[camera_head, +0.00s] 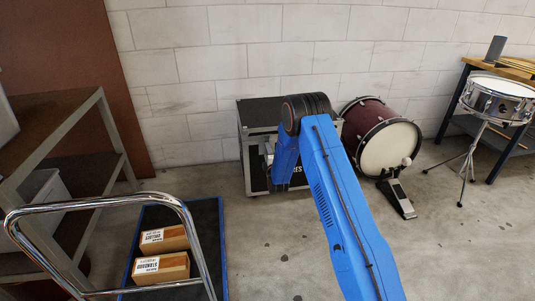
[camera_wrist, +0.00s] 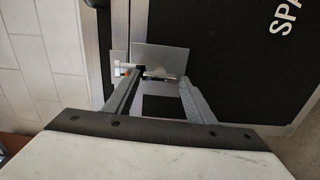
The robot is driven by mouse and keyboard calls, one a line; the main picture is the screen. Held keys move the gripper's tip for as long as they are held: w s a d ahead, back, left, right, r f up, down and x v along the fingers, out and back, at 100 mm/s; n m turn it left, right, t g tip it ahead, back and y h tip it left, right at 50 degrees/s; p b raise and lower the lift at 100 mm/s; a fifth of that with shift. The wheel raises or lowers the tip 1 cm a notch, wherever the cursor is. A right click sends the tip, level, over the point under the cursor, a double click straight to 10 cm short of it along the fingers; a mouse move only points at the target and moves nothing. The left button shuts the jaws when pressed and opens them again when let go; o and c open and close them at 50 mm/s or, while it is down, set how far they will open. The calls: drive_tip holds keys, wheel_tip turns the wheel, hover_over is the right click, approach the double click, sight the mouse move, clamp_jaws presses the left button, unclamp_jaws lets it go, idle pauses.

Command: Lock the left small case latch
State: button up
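The black case (camera_head: 257,174) with silver edges stands on the floor against the wall, partly hidden by my blue arm. In the wrist view its black front (camera_wrist: 225,60) shows with part of a white label. A small metal latch (camera_wrist: 160,75) sits on a grey plate (camera_wrist: 160,56) near the case's silver edge. My gripper (camera_wrist: 158,77) is open, with its two fingers apart and their tips at either side of the latch. I cannot tell whether they touch it. In the head view my arm hides most of the gripper and the latch.
A maroon bass drum (camera_head: 368,125) with a pedal (camera_head: 397,196) stands right of the case. A snare drum (camera_head: 495,103) on a stand is farther right. At left are a blue-edged trolley (camera_head: 208,236) with two cardboard boxes (camera_head: 162,253) and a shelf rack (camera_head: 62,130). Floor between is clear.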

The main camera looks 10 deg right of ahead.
drive_tip(key=shift+o, duration=0.6)
drive_tip(key=s, duration=1.7)
drive_tip(key=shift+s, duration=0.2)
